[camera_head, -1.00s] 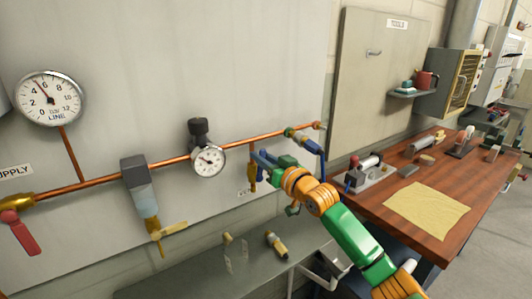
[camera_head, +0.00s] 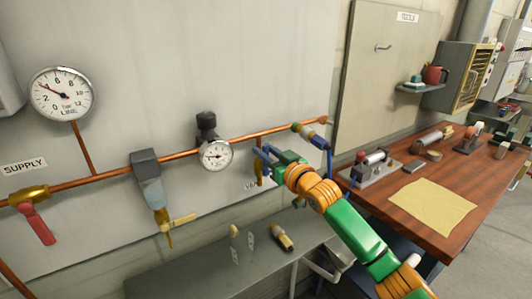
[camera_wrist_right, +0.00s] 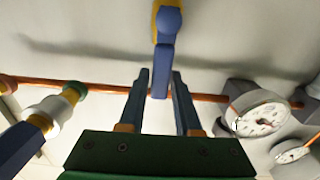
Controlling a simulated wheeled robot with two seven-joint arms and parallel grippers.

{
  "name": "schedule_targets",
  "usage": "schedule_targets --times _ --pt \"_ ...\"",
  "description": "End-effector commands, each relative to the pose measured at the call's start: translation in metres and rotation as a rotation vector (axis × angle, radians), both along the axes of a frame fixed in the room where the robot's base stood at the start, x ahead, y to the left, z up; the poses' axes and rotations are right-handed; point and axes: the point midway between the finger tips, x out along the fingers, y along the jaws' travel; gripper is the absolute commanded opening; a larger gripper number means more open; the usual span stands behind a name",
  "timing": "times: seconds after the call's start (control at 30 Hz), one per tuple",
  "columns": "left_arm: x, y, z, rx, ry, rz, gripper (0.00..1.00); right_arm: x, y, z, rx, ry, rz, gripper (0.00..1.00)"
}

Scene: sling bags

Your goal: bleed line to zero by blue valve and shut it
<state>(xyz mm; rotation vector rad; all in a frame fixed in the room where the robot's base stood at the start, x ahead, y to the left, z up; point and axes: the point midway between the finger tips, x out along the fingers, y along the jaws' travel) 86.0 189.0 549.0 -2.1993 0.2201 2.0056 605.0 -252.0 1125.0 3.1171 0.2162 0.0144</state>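The blue valve hangs from the copper pipe, and its blue lever (camera_wrist_right: 161,62) lies between the fingers of my right gripper (camera_wrist_right: 160,75) in the right wrist view. The fingers sit close on both sides, with little or no gap. In the head view my right gripper (camera_head: 262,157) covers much of the valve. The round line gauge (camera_head: 62,95) at the upper left has its needle pointing up and left, at a low reading above zero. My left gripper is not in view.
A blue-ended fitting (camera_head: 318,141) is right of my gripper. A grey shelf (camera_head: 200,275) runs below; a wooden bench (camera_head: 380,198) stands right.

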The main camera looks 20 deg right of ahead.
Motion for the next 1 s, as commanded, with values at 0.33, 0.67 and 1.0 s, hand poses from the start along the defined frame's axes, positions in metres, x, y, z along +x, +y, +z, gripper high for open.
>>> schedule_targets --times 0.33,0.67,1.0 --pt "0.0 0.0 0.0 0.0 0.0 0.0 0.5 0.0 0.0 -0.002 0.002 0.006 0.0 0.55" --pt "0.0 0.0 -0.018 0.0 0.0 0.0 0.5 -0.042 -0.006 -0.006 -0.001 0.005 0.001 0.55" --pt "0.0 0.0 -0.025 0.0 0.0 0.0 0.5 -0.07 -0.009 -0.002 0.0 0.005 0.001 0.55"
